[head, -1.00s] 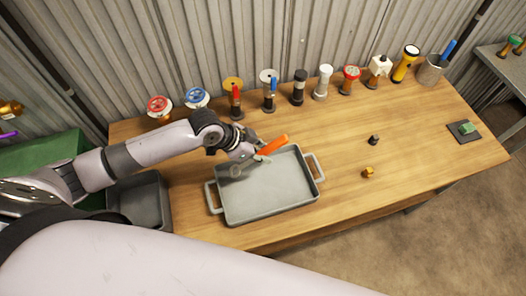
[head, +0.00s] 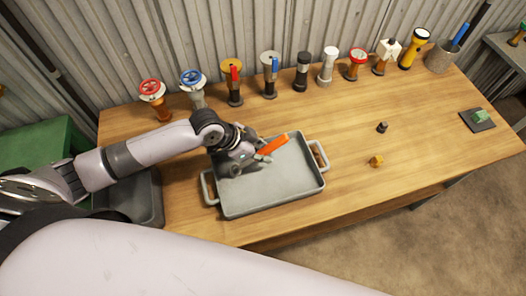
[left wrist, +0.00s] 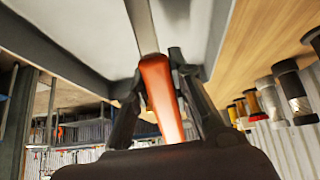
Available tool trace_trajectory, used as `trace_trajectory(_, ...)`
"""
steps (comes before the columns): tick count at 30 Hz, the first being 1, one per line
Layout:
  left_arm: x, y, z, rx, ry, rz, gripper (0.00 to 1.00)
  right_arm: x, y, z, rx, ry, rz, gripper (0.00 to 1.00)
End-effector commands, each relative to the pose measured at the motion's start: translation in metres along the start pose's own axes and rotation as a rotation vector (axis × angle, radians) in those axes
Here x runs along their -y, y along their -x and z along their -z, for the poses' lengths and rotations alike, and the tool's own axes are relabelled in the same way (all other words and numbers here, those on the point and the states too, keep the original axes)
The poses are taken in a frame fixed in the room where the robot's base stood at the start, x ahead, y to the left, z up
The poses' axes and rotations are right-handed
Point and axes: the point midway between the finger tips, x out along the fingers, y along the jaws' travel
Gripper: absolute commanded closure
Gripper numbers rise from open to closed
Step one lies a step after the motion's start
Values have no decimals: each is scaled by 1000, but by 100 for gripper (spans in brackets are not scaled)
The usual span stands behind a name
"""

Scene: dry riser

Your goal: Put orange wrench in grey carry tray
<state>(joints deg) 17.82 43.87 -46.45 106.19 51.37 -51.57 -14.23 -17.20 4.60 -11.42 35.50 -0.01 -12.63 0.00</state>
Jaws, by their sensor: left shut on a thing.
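The orange wrench (head: 272,145) is in my left gripper (head: 258,156), which is shut on it. In the head view the wrench is over the back part of the grey carry tray (head: 275,196). In the left wrist view the orange handle (left wrist: 157,85) sits between the two fingers, and a grey metal shank runs from it toward the tray (left wrist: 85,30). I cannot tell whether the wrench touches the tray. The tray looks otherwise empty. My right gripper is not in view.
Several valves and fittings, one with a red wheel (head: 150,88), line the back of the table (head: 340,125). A yellow torch (head: 414,48) and a grey cup (head: 440,57) stand at the back right. A small black piece (head: 382,128) and a brass piece (head: 376,161) lie right of the tray.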

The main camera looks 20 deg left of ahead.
Motion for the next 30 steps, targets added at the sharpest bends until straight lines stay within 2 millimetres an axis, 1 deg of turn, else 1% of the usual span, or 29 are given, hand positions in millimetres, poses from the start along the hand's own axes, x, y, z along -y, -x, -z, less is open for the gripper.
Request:
trace_trajectory(1,0,0,1,-2,0,0,100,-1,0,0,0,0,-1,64)
trace_trajectory(2,0,0,1,-2,0,0,79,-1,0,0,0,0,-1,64)
trace_trajectory(12,0,0,1,-1,0,0,57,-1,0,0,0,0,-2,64)
trace_trajectory(20,0,0,0,1,0,0,56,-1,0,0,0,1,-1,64)
trace_trajectory(23,0,4,0,1,0,0,56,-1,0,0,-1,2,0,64)
trace_trajectory(26,1,15,-1,2,-1,2,56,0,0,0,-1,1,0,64)
trace_trajectory(30,2,43,-1,2,-3,4,56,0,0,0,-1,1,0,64)
